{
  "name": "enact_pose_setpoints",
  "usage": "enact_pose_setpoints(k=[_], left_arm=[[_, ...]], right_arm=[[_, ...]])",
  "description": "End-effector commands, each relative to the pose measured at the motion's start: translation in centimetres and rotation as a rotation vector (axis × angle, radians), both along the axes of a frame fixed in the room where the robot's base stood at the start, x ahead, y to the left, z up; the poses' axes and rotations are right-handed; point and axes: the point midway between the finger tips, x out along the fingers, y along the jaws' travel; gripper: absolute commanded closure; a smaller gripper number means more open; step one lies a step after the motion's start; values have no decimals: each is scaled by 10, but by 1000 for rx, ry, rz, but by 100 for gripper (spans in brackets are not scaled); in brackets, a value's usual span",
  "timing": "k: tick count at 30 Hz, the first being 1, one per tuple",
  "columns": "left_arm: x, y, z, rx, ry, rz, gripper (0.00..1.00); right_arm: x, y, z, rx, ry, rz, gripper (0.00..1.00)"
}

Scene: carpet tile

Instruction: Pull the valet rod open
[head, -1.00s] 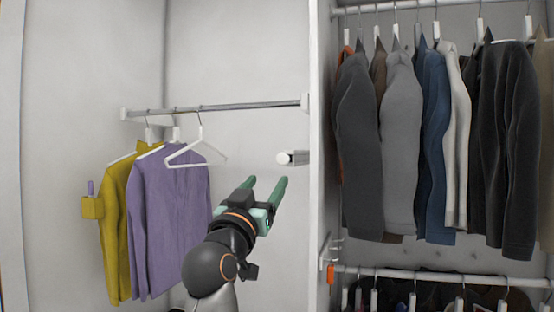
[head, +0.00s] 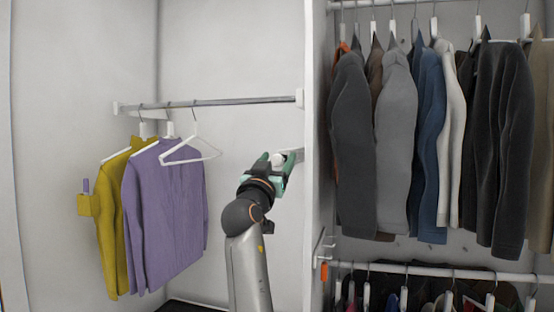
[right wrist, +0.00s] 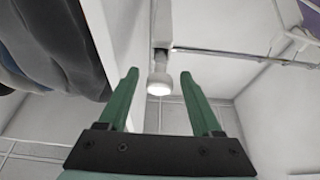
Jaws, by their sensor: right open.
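The valet rod's white round knob (head: 278,160) sticks out from a short white mount (head: 297,155) on the divider's left face, below the hanging rail. In the right wrist view the knob (right wrist: 159,84) shows between and beyond the tips of the two green fingers. My right gripper (head: 279,157) is open, with its fingers on either side of the knob in the head view; it also shows in the right wrist view (right wrist: 164,85). I see no finger touching the knob. My left gripper is not in view.
A rail (head: 215,101) holds an empty white hanger (head: 190,150), a purple shirt (head: 165,210) and a yellow shirt (head: 112,230) left of my arm. Right of the divider (head: 314,120) hang several dark, grey and blue garments. An orange item (head: 324,271) hangs below on the divider.

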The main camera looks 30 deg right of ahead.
Motion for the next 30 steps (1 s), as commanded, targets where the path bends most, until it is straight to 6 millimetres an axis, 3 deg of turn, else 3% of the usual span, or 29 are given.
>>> enact_pose_setpoints(k=[4, 21, 30], left_arm=[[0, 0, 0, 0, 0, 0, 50], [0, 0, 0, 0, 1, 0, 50], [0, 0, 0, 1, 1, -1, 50]], right_arm=[[0, 0, 0, 0, 0, 0, 35], [0, 0, -1, 1, 1, 0, 99], [0, 0, -1, 1, 1, 0, 100]])
